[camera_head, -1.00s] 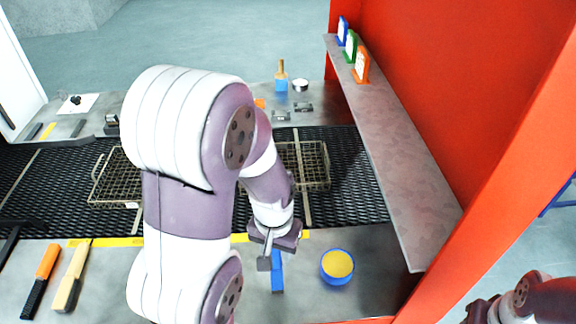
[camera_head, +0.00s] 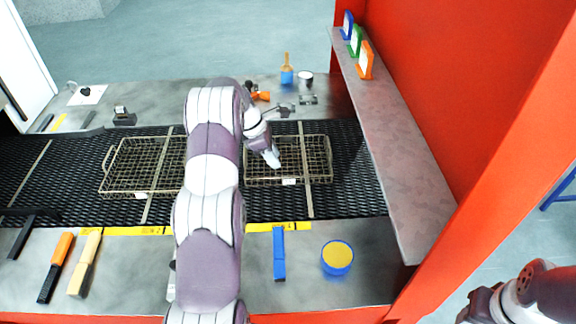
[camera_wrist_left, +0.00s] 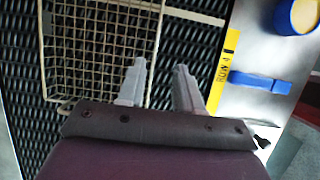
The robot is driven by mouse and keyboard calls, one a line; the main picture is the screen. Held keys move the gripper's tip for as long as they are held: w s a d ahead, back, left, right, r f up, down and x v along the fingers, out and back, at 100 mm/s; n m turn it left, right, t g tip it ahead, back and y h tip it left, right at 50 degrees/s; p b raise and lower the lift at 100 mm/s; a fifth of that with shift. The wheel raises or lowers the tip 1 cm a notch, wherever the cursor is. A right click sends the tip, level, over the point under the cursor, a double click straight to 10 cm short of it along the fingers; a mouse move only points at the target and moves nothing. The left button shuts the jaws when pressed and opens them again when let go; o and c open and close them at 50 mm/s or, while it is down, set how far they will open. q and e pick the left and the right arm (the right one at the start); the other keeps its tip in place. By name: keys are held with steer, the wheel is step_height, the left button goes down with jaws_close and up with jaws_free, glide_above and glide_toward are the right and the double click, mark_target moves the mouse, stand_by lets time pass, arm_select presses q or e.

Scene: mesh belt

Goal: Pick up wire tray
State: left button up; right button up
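Two wire mesh trays lie on the black mesh belt in the head view: a left wire tray (camera_head: 150,166) and a right wire tray (camera_head: 305,160). Both look empty. My left gripper (camera_head: 273,160) points down over the left part of the right tray, with my arm crossing in front of the gap between the trays. In the left wrist view the left gripper (camera_wrist_left: 160,72) is open, its two fingers apart with nothing between them. There a wire tray (camera_wrist_left: 95,50) lies beneath, its edge near one finger. Contact cannot be told. My right gripper (camera_head: 480,304) is cut off at the bottom right.
A blue tub with yellow contents (camera_head: 337,257), a blue tool (camera_head: 279,252) and two brushes (camera_head: 72,268) lie on the front ledge. A red frame with a grey shelf (camera_head: 395,150) bounds the right side.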

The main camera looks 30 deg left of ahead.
arm_select(q)
steer(key=p, duration=0.2)
glide_above(287, 178)
steer(key=s+a, duration=0.1)
steer(key=a, duration=0.1)
step_height(287, 178, down, 5)
steer(key=shift+a+r, duration=0.15)
steer(key=p+x, duration=0.1)
steer(key=x, duration=0.1)
steer(key=p+x, duration=0.1)
steer(key=x, duration=0.1)
steer(key=shift+w+d+f+p, duration=0.1)
steer(key=shift+d+f+p, duration=0.15)
steer(key=shift+d, duration=0.2)
steer(key=shift+w+f, duration=0.15)
steer(key=shift+f, duration=0.15)
steer(key=shift+a, duration=0.1)
steer(key=c, duration=0.6)
steer(key=shift+r, duration=0.15)
jaws_close()
